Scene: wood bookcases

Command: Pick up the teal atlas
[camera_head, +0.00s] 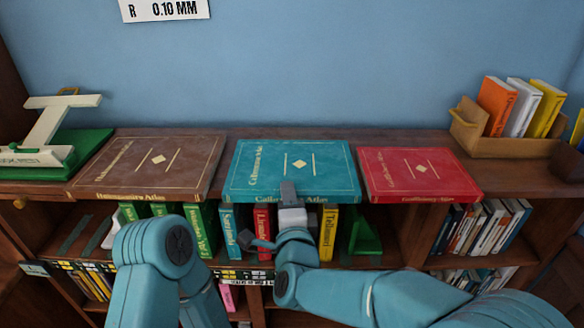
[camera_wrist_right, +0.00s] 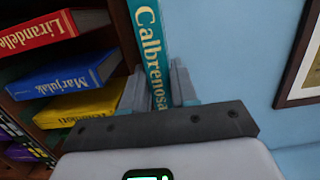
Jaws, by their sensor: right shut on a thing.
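The teal atlas (camera_head: 262,172) lies flat on top of the bookcase, between a brown atlas (camera_head: 125,175) and a red atlas (camera_head: 440,180). Its front edge with gold lettering faces me. The lower finger is hidden in the head view. My left arm shows at the lower left, but I cannot make out its gripper.
A green and cream device (camera_head: 50,145) stands at the far left of the bookcase top. A wooden box (camera_head: 490,140) of books stands at the right. Upright books (camera_head: 480,232) fill shelves below. A picture frame (camera_wrist_right: 302,70) hangs on the blue wall.

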